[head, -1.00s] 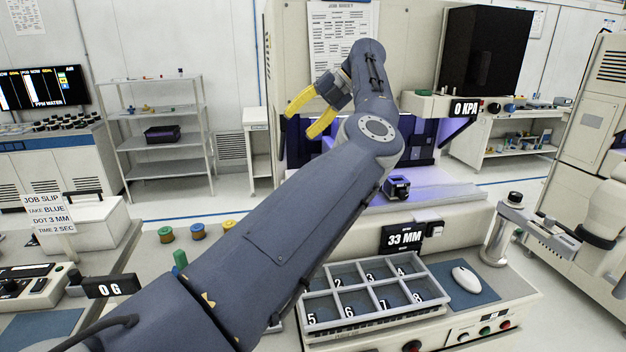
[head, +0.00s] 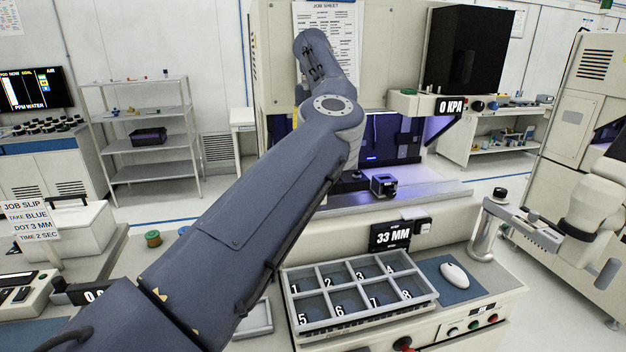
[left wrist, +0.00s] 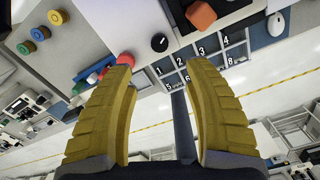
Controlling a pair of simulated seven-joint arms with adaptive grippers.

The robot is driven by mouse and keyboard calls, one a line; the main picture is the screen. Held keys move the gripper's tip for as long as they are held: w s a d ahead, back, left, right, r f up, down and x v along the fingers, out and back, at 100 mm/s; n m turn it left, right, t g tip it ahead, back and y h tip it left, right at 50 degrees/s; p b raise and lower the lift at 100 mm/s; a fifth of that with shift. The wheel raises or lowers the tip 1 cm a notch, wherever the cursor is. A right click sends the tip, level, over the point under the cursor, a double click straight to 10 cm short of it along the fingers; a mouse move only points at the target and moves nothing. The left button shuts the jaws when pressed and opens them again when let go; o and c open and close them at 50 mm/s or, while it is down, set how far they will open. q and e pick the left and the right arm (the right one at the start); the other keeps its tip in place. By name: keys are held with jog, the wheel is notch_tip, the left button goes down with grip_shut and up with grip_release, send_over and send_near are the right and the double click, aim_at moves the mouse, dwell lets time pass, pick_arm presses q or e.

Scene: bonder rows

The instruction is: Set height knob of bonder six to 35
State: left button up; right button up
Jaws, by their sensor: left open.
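A display (head: 392,234) on the bonder front reads 33 MM in the head view. A round black knob with a white mark (left wrist: 159,42) sits on a pale panel left of the numbered tray in the left wrist view. I cannot tell if it is the height knob; my arm covers that area in the head view. My left gripper (left wrist: 160,78) is open and empty, with its yellow fingers apart and the knob seen beyond their tips. In the head view the gripper is almost wholly hidden behind my arm. My right gripper is not in view.
The tray (head: 362,321) with numbered compartments and a mouse (head: 454,275) lie on the bench front. A red dome (left wrist: 125,59) is close to the knob. A small dark box-shaped device (head: 384,185) stands on the bonder bed. A pillar with a jointed arm (head: 487,230) stands at right.

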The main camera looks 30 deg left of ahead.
pick_arm(q)
notch_tip(320, 180, down, 13)
jog(key=shift+r, duration=0.1)
dwell(0.4)
grip_shut()
dwell(0.4)
